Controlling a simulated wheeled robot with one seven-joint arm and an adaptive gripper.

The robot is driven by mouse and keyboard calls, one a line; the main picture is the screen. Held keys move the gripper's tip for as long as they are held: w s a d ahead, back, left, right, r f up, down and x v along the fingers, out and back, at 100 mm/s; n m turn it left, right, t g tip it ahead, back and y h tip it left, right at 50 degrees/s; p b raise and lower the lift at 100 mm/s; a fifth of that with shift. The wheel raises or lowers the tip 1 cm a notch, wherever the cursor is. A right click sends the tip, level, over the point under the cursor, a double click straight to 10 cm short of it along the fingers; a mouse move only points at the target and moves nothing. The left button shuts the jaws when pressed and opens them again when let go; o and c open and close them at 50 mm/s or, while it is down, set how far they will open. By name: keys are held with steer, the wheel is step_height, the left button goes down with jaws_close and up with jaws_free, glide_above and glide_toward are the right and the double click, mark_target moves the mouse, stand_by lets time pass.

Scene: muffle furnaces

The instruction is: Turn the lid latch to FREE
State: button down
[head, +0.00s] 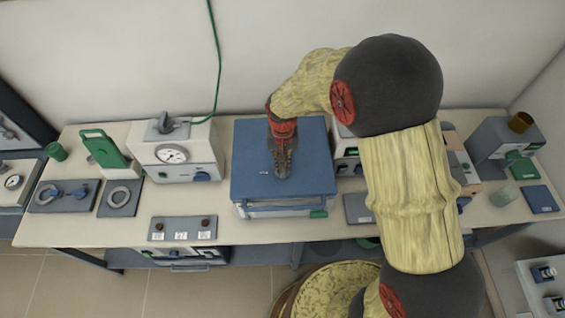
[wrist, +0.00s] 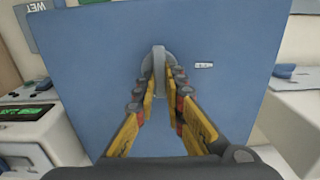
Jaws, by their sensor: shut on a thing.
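The blue lid (head: 255,182) covers the top of a box-shaped unit in the middle of the bench, and it fills most of the wrist view (wrist: 100,60). The lid latch (wrist: 160,58) is a grey knob with an upright bar on a round base. My gripper (wrist: 160,85) is shut on the latch bar, one finger on each side. In the head view my gripper (head: 283,172) comes down on the lid and hides the latch. A small white label (wrist: 203,65) sits right of the latch; its text is too small to read.
A white unit with a dial (head: 172,155) stands left of the lid. A panel with several knobs (head: 183,228) lies front left. A grey unit (head: 495,140) with a brown cup (head: 521,122) stands far right. Bare bench lies between the panel and the dial unit.

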mark_target(282, 165)
steer(key=shift+w+r, duration=0.1)
steer(key=c, duration=1.9)
jaws_free()
steer(key=shift+o, duration=0.3)
step_height(282, 165, up, 12)
steer(key=s+d+r+t+b, duration=0.2)
steer(key=s+d+b, duration=0.4)
steer(key=s, duration=0.5)
steer(key=s+d+r+t+b, duration=0.2)
steer(key=s+d+t+b, duration=0.1)
steer(key=s+d+b, duration=0.4)
steer(key=s+d, duration=0.1)
steer(key=s, duration=0.2)
steer(key=shift+s+d+n+t, duration=0.2)
steer(key=shift+s+n+t, duration=0.1)
steer(key=shift+s, duration=0.05)
